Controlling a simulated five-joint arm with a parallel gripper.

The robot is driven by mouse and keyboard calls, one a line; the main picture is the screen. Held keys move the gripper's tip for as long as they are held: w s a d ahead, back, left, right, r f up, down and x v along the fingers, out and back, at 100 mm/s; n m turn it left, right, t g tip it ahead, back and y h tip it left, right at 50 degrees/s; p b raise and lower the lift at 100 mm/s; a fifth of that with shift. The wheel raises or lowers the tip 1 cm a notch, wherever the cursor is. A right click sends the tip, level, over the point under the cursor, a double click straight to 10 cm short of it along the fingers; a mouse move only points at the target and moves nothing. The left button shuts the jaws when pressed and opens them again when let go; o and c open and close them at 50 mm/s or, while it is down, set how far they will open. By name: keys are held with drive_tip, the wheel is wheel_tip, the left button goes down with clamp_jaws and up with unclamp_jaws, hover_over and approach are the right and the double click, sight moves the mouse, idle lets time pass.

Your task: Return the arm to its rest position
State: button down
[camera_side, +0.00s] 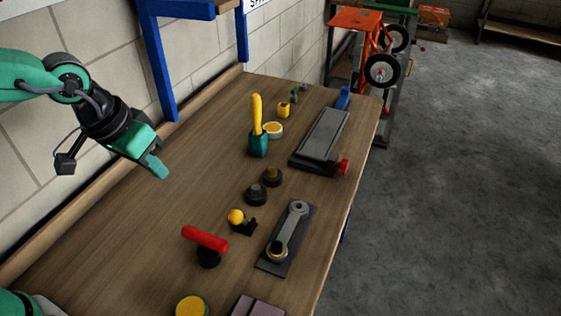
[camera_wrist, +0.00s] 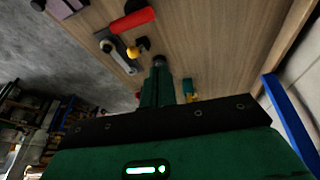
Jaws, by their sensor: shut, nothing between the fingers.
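My arm with its teal gripper (camera_side: 157,170) hangs above the left part of the wooden bench in the side view. The gripper is shut and empty, apart from every object on the bench. In the wrist view the gripper (camera_wrist: 159,64) points over the bench, with its fingers together. No cement bags can be made out in either view.
The bench (camera_side: 130,225) carries a red-handled tool (camera_side: 206,238), a yellow-ball lever (camera_side: 237,217), a grey link on a plate (camera_side: 290,235), dark knobs (camera_side: 256,194), a teal holder with yellow handle (camera_side: 258,143) and a grey vise-like block (camera_side: 323,137). Blue posts (camera_side: 157,65) stand behind.

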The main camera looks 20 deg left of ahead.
drive_tip(key=s+a+r+t, duration=0.1)
drive_tip(key=s+a, duration=0.3)
drive_tip(key=a, duration=0.3)
drive_tip(key=s+a+r+n+t+y, duration=0.1)
drive_tip(key=s+a, duration=0.4)
drive_tip(key=a, duration=0.2)
drive_tip(key=shift+s+r+y, duration=0.25)
drive_tip(key=shift+r+y, duration=0.05)
drive_tip(key=shift+r, duration=0.1)
